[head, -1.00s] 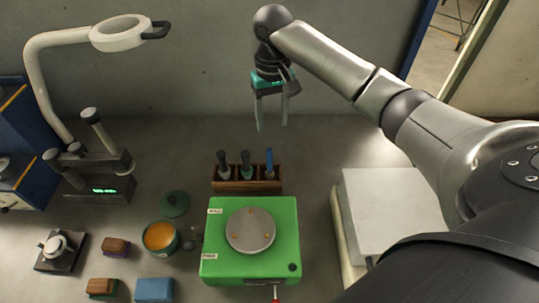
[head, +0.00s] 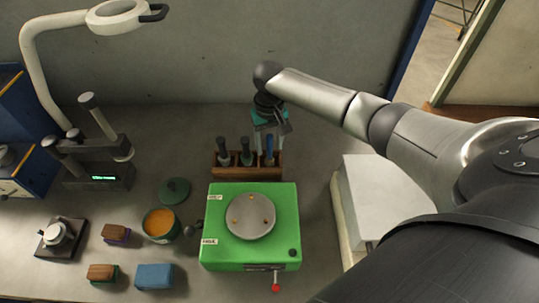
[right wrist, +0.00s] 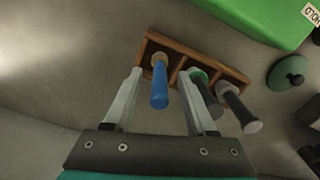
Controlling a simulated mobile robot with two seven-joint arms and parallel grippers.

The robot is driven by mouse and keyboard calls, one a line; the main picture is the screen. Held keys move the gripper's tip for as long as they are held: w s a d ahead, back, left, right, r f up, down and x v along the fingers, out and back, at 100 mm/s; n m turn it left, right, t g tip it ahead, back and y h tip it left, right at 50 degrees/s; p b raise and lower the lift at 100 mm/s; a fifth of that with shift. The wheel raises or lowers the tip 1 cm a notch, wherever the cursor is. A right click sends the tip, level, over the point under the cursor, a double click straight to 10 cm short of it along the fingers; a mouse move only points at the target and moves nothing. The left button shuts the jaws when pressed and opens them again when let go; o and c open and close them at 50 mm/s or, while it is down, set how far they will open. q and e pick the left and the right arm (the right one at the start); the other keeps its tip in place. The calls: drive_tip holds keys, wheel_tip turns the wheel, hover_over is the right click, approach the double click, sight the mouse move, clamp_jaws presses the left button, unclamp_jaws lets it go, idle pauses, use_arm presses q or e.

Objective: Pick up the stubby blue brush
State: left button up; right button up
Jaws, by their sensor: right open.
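The stubby blue brush (head: 269,146) stands handle up in the right slot of a small wooden rack (head: 230,172) behind the green machine. In the right wrist view the blue brush (right wrist: 160,88) shows its handle end toward the camera, with the rack (right wrist: 218,69) beyond it. My right gripper (head: 269,141) is open at the blue brush. In the right wrist view its fingers (right wrist: 159,76) lie on either side of the handle, with gaps visible on both sides. My left gripper is not in view.
Two dark-handled brushes (head: 223,148) (head: 246,151) stand in the same rack, close beside the blue one. The green machine (head: 220,257) with a round plate is in front. A green lid (head: 174,190) and an orange-filled tin (head: 158,224) lie left. A pale box (head: 378,195) stands right.

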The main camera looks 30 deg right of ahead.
drive_tip(key=shift+f, duration=0.55)
clamp_jaws()
